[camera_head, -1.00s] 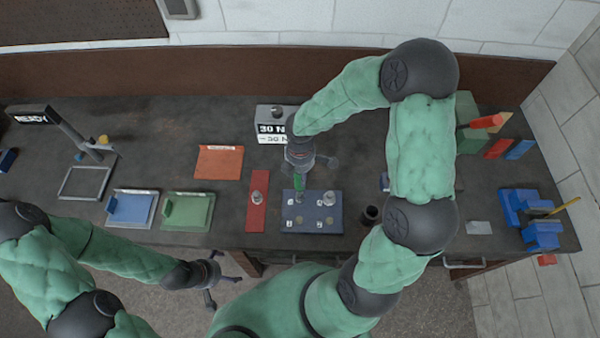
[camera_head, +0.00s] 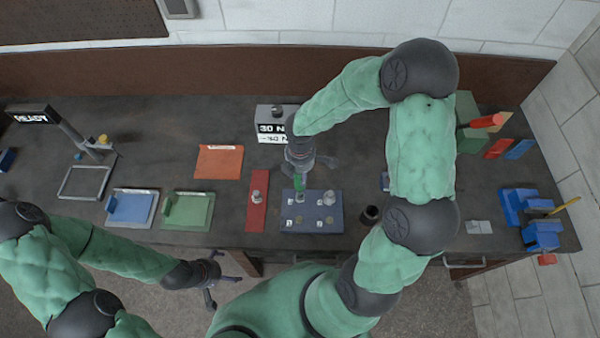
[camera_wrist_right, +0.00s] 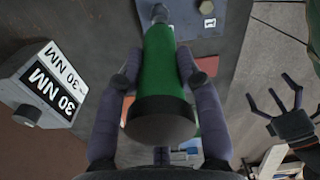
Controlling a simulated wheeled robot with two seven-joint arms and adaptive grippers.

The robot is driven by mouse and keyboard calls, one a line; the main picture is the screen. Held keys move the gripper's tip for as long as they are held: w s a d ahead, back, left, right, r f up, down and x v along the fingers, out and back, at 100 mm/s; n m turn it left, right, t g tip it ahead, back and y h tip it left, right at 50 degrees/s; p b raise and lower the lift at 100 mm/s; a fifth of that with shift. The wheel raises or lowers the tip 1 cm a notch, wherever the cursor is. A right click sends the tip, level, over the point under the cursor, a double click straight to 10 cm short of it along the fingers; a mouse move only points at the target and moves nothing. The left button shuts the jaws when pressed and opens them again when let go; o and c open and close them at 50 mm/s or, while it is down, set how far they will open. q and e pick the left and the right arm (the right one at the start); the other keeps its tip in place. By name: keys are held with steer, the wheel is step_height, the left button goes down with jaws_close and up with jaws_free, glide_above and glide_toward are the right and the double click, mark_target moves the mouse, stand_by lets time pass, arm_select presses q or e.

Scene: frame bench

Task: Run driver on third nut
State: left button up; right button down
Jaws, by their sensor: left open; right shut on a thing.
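My right gripper (camera_head: 299,172) is shut on the green-handled driver (camera_head: 299,184) above the back-left part of the blue plate (camera_head: 318,222). In the right wrist view the fingers flank the driver's green handle (camera_wrist_right: 160,75), and its metal tip (camera_wrist_right: 160,12) points at the plate. Several small metal nuts or studs sit on the plate, with a larger silver piece (camera_head: 329,198) at its back right. Whether the tip is seated on a nut is too small to tell. My left gripper (camera_head: 222,283) is open and empty, off the bench's front edge.
A 30 NM display box (camera_head: 272,125) stands behind the plate. A red strip (camera_head: 256,215) with a silver part lies left of the plate. A dark cup (camera_head: 370,215) stands to its right. Blue (camera_head: 132,208) and green (camera_head: 187,211) trays lie further left.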

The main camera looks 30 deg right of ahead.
steer(key=shift+f, duration=0.2)
steer(key=shift+s+a+f, duration=0.1)
steer(key=shift+s+f, duration=0.1)
steer(key=shift+s, duration=0.05)
stand_by(1.6)
steer(key=shift+r, duration=0.15)
steer(key=shift+w+r+p, duration=0.15)
steer(key=shift+r+p, duration=0.35)
steer(key=shift+r, duration=0.1)
steer(key=shift+w+r+p, duration=0.1)
steer(key=shift+r+p, duration=2.3)
steer(key=shift+r, duration=0.6)
steer(key=shift+f, duration=0.1)
